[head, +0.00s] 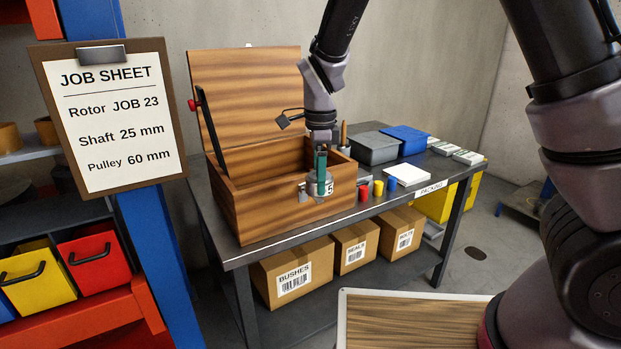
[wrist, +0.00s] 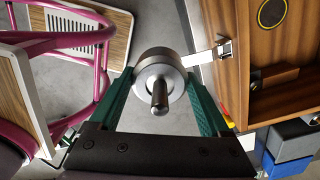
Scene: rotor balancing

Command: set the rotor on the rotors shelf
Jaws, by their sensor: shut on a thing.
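My gripper (head: 320,172) is in front of the open wooden box (head: 265,205). Its green fingers are shut on the rotor (head: 312,183), a grey metal cylinder with a short shaft. In the wrist view the rotor (wrist: 160,72) sits between the fingertips, its shaft end facing the camera. A white mark with what looks like a 5 shows beside it in the head view. The rotor is held above the floor at the box's front side; whether it touches the box is unclear. No shelf marked for rotors is readable.
The box stands on a dark workbench (head: 262,250) with grey and blue bins (head: 405,140), and red and yellow small parts. Cartons (head: 290,272) fill its lower shelf. A blue-and-red rack (head: 150,230) with bins and a job sheet (head: 115,120) stand left. Pink tubular furniture (wrist: 75,50) is at left in the wrist view.

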